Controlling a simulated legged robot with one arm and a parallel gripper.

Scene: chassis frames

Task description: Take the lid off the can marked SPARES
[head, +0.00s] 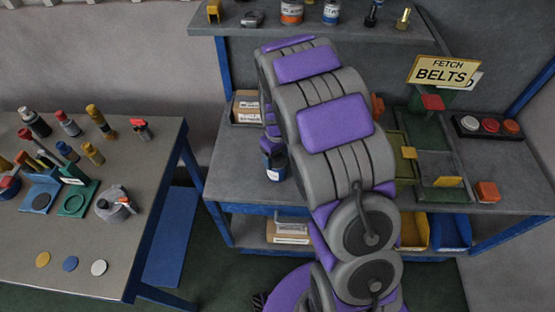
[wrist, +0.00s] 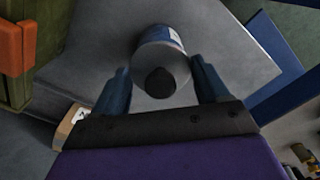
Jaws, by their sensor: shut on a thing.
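A grey can with a blue and white label (wrist: 163,37) shows between my fingers in the wrist view. Its grey lid (wrist: 177,68), with a black knob, faces the wrist camera. My gripper (wrist: 160,65) has its two blue fingers on either side of the lid and is shut on it. I cannot tell whether the lid is seated on the can or apart from it. The label's word cannot be read.
The grey workbench (head: 235,180) carries a "BELTS" sign (head: 442,72), a red-button panel (head: 489,126) and an orange block (head: 488,191). A shelf (head: 330,25) with several small items runs above. A cluttered side table (head: 110,250) stands left, with a gap between it and the bench.

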